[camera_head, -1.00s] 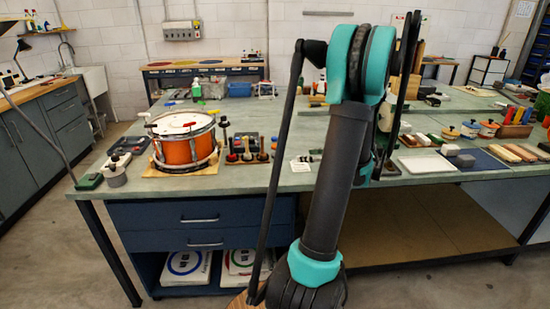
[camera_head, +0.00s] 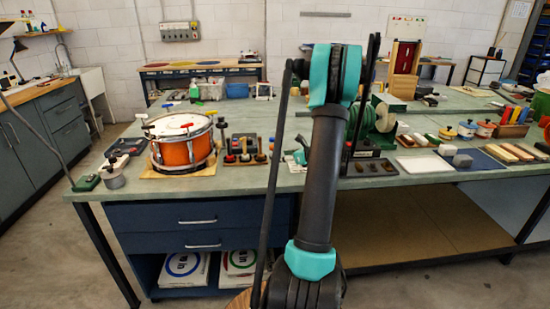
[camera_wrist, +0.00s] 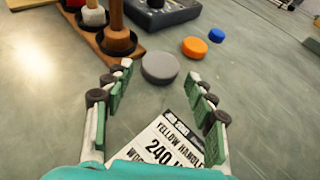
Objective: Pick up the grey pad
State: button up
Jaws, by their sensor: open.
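The grey pad (camera_wrist: 160,67) is a round, flat disc on the green bench top in the wrist view. An orange pad (camera_wrist: 194,47) and a blue pad (camera_wrist: 216,35) lie beyond it to the right. My gripper (camera_wrist: 160,72) is open, its two fingers spread with the pad showing ahead between their tips. Nothing is held. In the head view my arm hides most of the gripper; only a teal part (camera_head: 300,156) shows left of the arm. I cannot make out the grey pad there.
A wooden rack (camera_wrist: 88,35) with upright handles stands close left of the pad. A printed card (camera_wrist: 170,142) lies under the gripper. A dark labelled box (camera_wrist: 160,12) is behind. An orange drum (camera_head: 182,150) stands left on the bench. Bare bench top lies right of the pads.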

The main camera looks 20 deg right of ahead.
jog(key=x, duration=0.2)
jog(key=shift+w+a+f, duration=0.1)
jog(key=shift+w+f, duration=0.05)
jog(key=shift+w, duration=0.1)
jog(key=c, duration=1)
